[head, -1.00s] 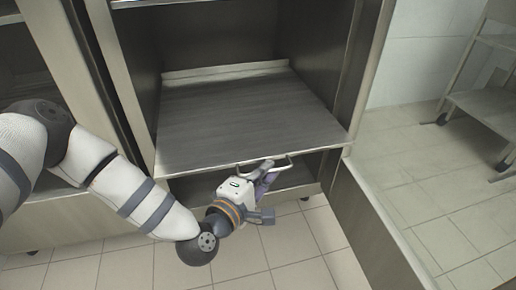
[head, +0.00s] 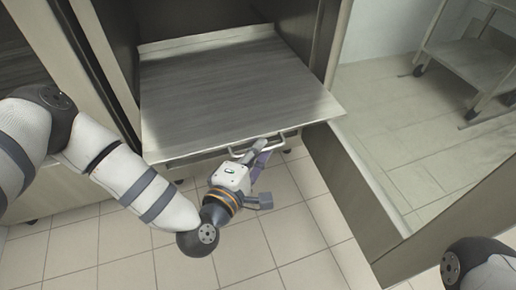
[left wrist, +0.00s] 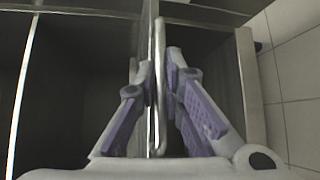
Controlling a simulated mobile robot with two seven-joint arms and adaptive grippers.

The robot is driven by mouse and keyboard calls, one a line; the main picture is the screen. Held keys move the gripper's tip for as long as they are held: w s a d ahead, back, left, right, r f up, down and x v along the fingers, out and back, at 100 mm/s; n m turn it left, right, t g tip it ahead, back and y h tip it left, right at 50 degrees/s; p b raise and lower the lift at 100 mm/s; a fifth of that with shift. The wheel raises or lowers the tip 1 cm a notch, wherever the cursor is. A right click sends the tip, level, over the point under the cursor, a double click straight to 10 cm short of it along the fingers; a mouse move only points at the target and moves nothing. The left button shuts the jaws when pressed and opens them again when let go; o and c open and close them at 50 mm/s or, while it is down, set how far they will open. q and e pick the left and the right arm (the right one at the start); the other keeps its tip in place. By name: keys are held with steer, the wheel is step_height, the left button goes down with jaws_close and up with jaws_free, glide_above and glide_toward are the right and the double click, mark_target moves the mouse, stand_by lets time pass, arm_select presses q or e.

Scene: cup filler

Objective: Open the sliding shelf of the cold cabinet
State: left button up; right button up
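The sliding shelf (head: 230,90) of the cold cabinet is a flat grey metal sheet with a raised back lip. It stands out well beyond the cabinet front in the head view. A bar handle (head: 283,141) runs along its front edge. My left gripper (head: 258,150) is at this handle, below the front edge. In the left wrist view, its purple-padded fingers (left wrist: 160,75) close in from both sides of the upright-looking handle bar (left wrist: 160,40). The exact finger contact is partly hidden. My right gripper is out of view; only part of my right arm shows at bottom right.
The cabinet's side wall (head: 104,50) stands left of the shelf. A low metal-edged panel (head: 350,190) lies to the right of the shelf front. A wheeled rack (head: 470,60) stands at upper right. Tiled floor (head: 110,245) in front is clear.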

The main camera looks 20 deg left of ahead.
arm_select(q)
steer(key=shift+o, duration=1.2)
steer(key=v, duration=1.2)
